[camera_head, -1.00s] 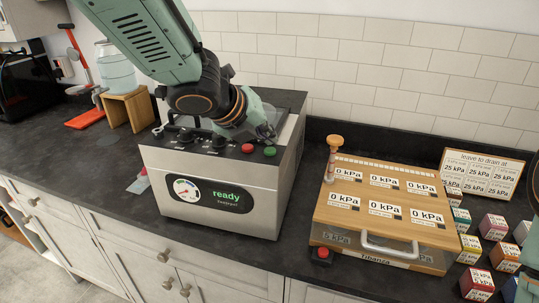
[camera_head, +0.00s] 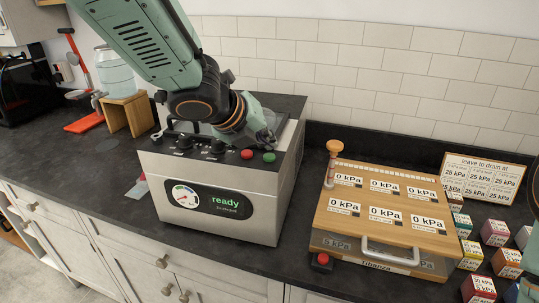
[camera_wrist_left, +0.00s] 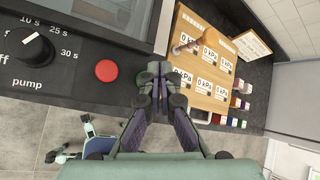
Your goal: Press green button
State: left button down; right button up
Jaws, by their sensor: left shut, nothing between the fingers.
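The green button (camera_head: 269,157) is on the front right of the top panel of a grey machine (camera_head: 180,172), whose display reads "ready". The red button (camera_head: 247,154) is just left of it and also shows in the left wrist view (camera_wrist_left: 106,70). My left gripper (camera_head: 268,138) is shut and empty, just behind and above the green button in the head view. I cannot tell whether it touches the panel.
A wooden-topped case (camera_head: 380,205) with several "0 kPa" labels stands right of the machine, with a red-topped button (camera_head: 322,260) at its front. Several small "kPa" boxes (camera_head: 479,286) and a sign (camera_head: 484,178) are farther right. Black knobs (camera_head: 217,146) sit left of the red button.

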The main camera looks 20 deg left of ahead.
pick_arm(q)
jog(key=shift+s, duration=0.2)
jog(key=shift+w+f+b, duration=0.2)
jog(key=shift+f+b, duration=0.25)
jog(key=shift+s, duration=0.15)
jog(key=shift+f, duration=0.2)
dwell(0.3)
jog(key=shift+f+b, duration=0.25)
jog(key=shift+b, duration=0.2)
jog(key=shift+r, duration=0.1)
dwell(0.3)
jog(key=shift+r+p, duration=0.85)
jog(key=shift+p, duration=0.05)
